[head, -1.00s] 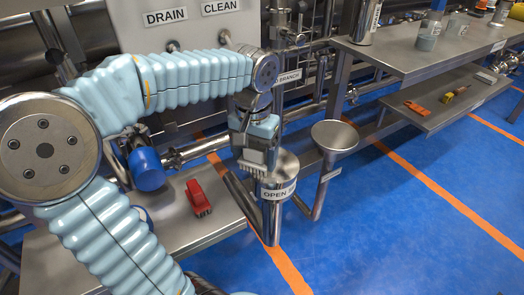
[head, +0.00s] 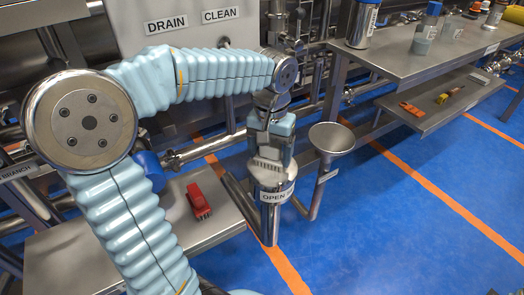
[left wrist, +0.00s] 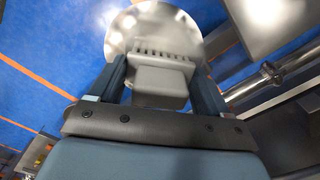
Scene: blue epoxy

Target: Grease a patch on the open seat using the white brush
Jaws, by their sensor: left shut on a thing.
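My left gripper (head: 272,143) points down over the open seat (head: 272,212), a steel cylinder with a label starting "OPEN". It is shut on the white brush (head: 267,166), whose pale bristles face down at the seat's top. In the left wrist view the brush (left wrist: 160,82) sits between both fingers, with the seat's shiny round face (left wrist: 122,38) just beyond it. I cannot tell whether the bristles touch the face, and no grease patch can be made out. My right gripper is not in view.
A red brush (head: 198,200) lies on the steel bench (head: 90,255) at left. A funnel-shaped steel cup (head: 332,138) stands close right of the seat. A steel table (head: 400,58) with bottles and a lower shelf with tools are at right. Blue floor is open at lower right.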

